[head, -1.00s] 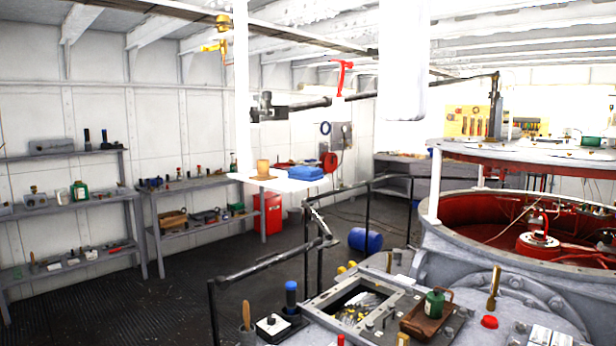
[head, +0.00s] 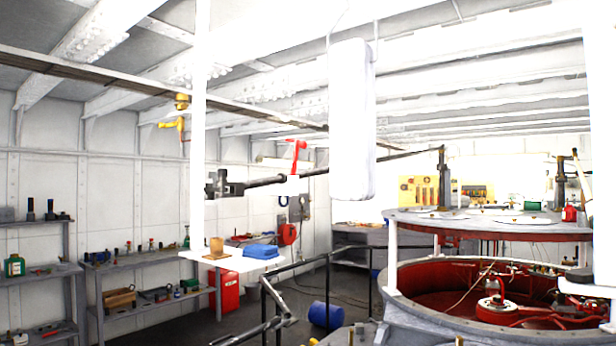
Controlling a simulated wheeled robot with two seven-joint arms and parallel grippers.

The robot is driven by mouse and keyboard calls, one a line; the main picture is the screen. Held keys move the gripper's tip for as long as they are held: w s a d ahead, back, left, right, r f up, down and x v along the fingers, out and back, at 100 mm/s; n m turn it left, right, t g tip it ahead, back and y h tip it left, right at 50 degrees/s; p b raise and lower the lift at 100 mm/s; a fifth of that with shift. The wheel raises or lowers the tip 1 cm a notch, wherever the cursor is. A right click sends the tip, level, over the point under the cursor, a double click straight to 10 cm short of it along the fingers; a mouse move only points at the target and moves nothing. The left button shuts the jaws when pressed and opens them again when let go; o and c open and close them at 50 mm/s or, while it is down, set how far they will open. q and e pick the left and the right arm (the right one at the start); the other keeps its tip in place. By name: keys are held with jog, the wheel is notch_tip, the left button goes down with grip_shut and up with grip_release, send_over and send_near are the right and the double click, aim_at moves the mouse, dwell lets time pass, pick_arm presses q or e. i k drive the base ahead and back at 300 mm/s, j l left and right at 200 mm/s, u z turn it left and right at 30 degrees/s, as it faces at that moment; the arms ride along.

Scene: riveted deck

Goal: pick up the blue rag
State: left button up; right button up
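A blue thing (head: 260,251), which looks like the blue rag in a low folded heap, lies on a small white shelf (head: 222,263) left of the middle in the head view. It is some distance away, and its folds are too small to make out clearly. A tan cup-like container (head: 216,247) stands just left of it on the same shelf. Neither of my grippers shows in the head view.
Dark railings (head: 300,262) stand right of the shelf, with a blue drum (head: 325,315) on the floor. A large round red-lined machine (head: 410,300) fills the right. Grey shelves (head: 125,265) with small items line the left wall. A white post (head: 198,130) rises by the shelf.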

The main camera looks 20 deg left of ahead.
aim_at(266, 253)
jog(key=i+j+u, duration=0.45)
jog(key=i+j, duration=0.55)
jog(key=i, duration=0.05)
